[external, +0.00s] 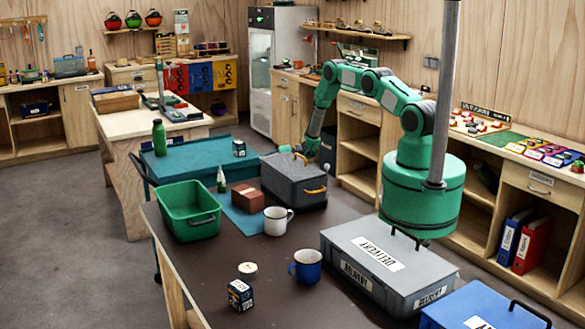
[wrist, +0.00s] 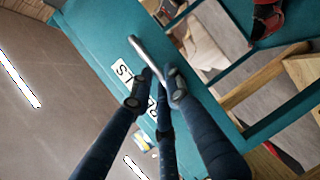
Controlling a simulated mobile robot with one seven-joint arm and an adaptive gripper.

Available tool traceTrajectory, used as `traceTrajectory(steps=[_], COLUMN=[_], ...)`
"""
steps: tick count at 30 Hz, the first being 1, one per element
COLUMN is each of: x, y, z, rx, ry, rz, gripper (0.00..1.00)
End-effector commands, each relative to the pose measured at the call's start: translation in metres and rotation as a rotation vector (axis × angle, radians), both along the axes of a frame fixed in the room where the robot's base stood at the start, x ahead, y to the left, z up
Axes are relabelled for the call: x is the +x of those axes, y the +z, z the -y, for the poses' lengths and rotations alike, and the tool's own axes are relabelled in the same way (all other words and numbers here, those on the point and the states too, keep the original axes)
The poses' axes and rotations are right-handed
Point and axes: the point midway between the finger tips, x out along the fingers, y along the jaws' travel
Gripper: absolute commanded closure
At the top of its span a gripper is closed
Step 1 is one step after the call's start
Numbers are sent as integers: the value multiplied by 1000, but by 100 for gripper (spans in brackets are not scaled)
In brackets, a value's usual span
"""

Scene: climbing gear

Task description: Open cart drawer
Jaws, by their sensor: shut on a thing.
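The teal cart (external: 190,162) stands behind the dark table in the external view. In the wrist view its teal drawer front (wrist: 103,38) fills the upper middle, with a white label (wrist: 124,72) partly covered by my fingers. A silver bar handle (wrist: 147,55) crosses the front at a slant. My gripper (wrist: 157,85) is shut on the handle, its dark fingers around the bar's lower part. In the external view my gripper (external: 302,156) is low beyond the grey case and partly hidden. I cannot tell how far the drawer is out.
A grey toolbox (external: 293,185) with a yellow handle stands near my arm. The table also holds a green bin (external: 190,228), mugs, a brown block and a grey delivery box (external: 350,240). Wooden shelves (external: 360,152) line the right. Open floor lies at the left.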

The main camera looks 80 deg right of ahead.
Motion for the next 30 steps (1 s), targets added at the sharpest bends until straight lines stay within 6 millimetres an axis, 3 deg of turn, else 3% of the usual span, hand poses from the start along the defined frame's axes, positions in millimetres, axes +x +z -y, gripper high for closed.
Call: traceTrajectory(steps=[7,14,20,30], x=[-3,-18,-45,-111], y=[-1,-1,-1,-3], z=[2,18,47,111], rx=[0,0,1,1], ry=[-1,-2,-4,-4], rz=[-1,-1,-1,-1], gripper=[100,100,100,100])
